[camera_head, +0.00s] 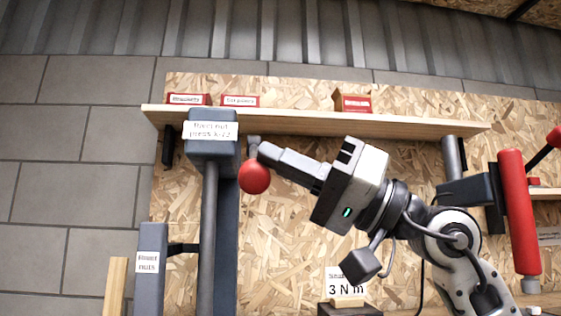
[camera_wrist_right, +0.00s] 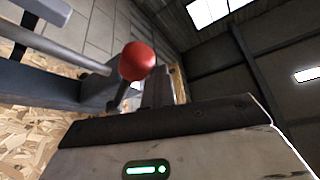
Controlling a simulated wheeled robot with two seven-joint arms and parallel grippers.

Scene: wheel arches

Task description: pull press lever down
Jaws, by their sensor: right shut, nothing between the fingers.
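The press (camera_head: 212,150) is a grey-blue column with a labelled head at the left of the head view. Its lever ends in a red ball knob (camera_head: 254,177), just right of the press head. My right gripper (camera_head: 263,152) comes in from the right, with its fingers shut and empty, close above and beside the knob. I cannot tell whether it touches the knob. In the right wrist view the red knob (camera_wrist_right: 137,61) stands on a short dark lever arm (camera_wrist_right: 117,97) near the fingers. My left gripper is not in view.
A wooden shelf (camera_head: 300,122) with red boxes (camera_head: 352,103) runs above the press along the chipboard panel. A red cylinder (camera_head: 517,210) hangs at the right near my right arm. A "3 N m" sign (camera_head: 346,288) stands below. A labelled grey post (camera_head: 150,262) is at lower left.

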